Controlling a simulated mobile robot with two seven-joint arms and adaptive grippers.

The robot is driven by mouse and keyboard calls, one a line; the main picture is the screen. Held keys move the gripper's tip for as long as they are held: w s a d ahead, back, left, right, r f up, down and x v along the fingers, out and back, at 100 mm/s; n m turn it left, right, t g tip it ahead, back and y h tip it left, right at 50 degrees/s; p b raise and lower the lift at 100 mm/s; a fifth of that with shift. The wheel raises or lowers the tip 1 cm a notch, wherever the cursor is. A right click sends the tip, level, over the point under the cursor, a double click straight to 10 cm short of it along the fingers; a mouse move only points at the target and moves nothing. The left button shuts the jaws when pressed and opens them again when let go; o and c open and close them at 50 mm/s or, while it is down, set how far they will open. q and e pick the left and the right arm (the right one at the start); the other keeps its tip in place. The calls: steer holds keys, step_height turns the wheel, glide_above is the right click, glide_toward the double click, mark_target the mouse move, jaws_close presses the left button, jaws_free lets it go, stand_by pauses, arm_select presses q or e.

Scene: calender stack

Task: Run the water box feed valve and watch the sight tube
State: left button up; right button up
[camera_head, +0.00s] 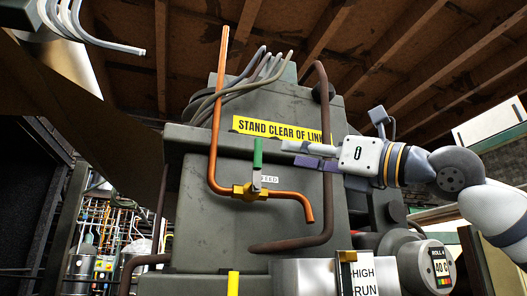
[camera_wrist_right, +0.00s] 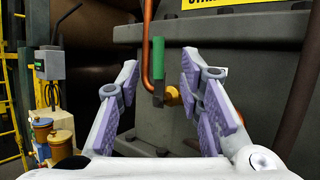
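The feed valve has an upright green handle (camera_head: 257,152) on a brass body (camera_head: 247,192), set in a copper pipe (camera_head: 218,110) in front of a grey-green housing. A small label beside it is partly hidden and shows "EED". My right gripper (camera_head: 291,154) is to the right of the handle, fingers pointing left at it. In the right wrist view the gripper (camera_wrist_right: 160,72) is open and empty. The green handle (camera_wrist_right: 158,60) appears between its fingers, further off and apparently untouched. I cannot clearly identify the sight tube.
A "HIGH RUN" panel (camera_head: 362,276) and a roll gauge (camera_head: 438,265) are below. Brass-topped canisters (camera_wrist_right: 60,143) stand at left.

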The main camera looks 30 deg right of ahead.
step_height(320, 180, up, 4)
glide_above(259, 171)
steer(key=shift+f, duration=0.15)
jaws_close()
